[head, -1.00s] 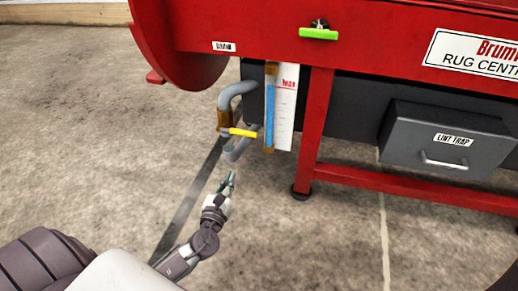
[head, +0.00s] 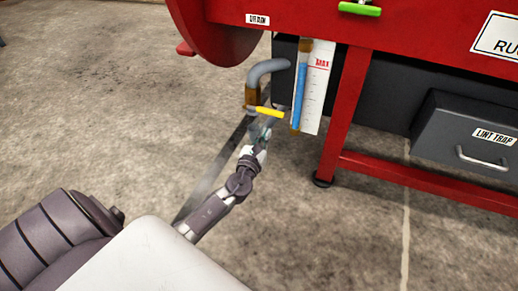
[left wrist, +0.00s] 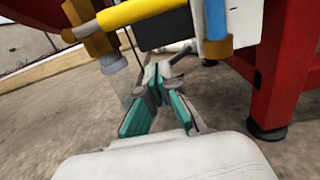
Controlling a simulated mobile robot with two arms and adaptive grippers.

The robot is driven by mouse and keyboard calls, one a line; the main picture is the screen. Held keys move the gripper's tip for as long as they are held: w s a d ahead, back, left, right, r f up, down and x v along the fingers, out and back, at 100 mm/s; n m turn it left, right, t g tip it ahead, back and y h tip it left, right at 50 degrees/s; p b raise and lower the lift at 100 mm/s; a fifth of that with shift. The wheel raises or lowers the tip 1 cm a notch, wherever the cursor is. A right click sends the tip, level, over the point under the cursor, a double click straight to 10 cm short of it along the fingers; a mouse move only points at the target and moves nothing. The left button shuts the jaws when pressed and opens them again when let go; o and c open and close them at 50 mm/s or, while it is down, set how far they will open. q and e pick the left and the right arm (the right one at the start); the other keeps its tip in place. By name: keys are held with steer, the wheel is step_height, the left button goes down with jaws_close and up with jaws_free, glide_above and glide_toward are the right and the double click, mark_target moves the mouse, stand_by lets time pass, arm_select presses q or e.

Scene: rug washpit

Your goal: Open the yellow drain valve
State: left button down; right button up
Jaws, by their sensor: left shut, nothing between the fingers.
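The yellow drain valve handle (head: 269,112) sticks out to the right from a brass valve body (head: 252,97) under a grey bent pipe (head: 268,70). In the left wrist view the yellow handle (left wrist: 137,12) crosses the top of the picture. My left gripper (head: 262,133) is just below the handle in the head view, shut and empty. In the left wrist view its teal-padded fingers (left wrist: 157,75) come together below the handle, apart from it. The lower pipe outlet is partly hidden behind the gripper. My right gripper is not in view.
A level gauge (head: 314,85) with a blue column hangs right of the valve. A red frame leg (head: 345,118) and a lint trap drawer (head: 465,140) stand farther right. A DRAIN label (head: 257,19) is above. Concrete floor at left is clear.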

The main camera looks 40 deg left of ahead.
mark_target(265, 111)
arm_select(q)
steer(key=r+p, duration=0.1)
steer(key=r, duration=0.1)
steer(key=w+r+p, duration=0.1)
steer(key=r, duration=0.1)
steer(key=shift+w+a+p, duration=0.1)
steer(key=shift+a+p, duration=0.05)
steer(key=shift+p, duration=0.2)
steer(key=shift+w, duration=0.1)
